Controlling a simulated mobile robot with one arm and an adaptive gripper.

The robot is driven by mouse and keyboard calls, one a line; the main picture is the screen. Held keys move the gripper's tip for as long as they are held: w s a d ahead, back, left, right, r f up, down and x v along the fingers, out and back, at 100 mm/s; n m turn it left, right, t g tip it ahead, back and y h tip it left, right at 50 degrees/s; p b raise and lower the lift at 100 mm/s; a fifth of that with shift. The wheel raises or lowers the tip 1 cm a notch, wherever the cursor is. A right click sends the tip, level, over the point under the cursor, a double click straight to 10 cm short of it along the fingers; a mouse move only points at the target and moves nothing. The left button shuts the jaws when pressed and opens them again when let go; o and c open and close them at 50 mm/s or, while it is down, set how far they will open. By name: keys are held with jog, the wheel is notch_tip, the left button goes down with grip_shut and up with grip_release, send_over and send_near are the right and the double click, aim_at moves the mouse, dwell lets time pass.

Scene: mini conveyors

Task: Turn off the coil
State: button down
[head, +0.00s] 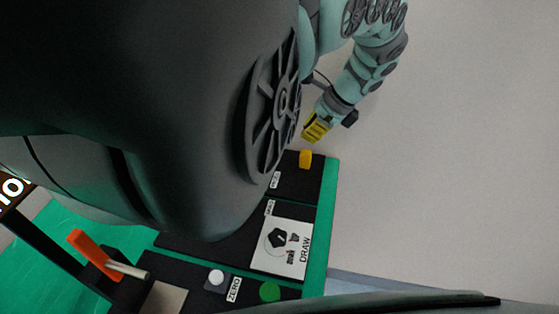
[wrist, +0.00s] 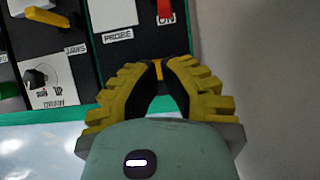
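My gripper (head: 316,130) has ribbed yellow fingers and hangs by the upper end of the control panel in the head view. In the wrist view the fingertips (wrist: 160,68) are close together, and a narrow yellow strip shows between them. I cannot tell whether they grip it. A yellow knob (head: 305,158) on the black panel section is just below the fingertips in the head view, with a small gap seeming to separate them. No label reading "coil" is legible. A red switch (wrist: 164,8) marked ON is at the top of the wrist view.
A round dark DRAW knob (head: 278,238), a white ZERO button (head: 217,277), a green button (head: 269,292) and an orange lever (head: 88,247) are lower on the panel. A yellow JAWS lever (wrist: 48,17) shows in the wrist view. Plain grey floor lies right.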

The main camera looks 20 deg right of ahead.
jog(key=p, duration=0.1)
send_over(286, 159)
jog(key=s+d, duration=0.1)
notch_tip(286, 159, down, 6)
jog(key=shift+f, duration=0.15)
jog(key=shift+p+x, duration=0.3)
jog(key=shift+x, duration=0.7)
jog(key=shift+w, duration=0.1)
jog(key=shift+d, duration=0.1)
jog(key=shift+a+r+h, duration=0.25)
jog(key=shift+h, duration=0.05)
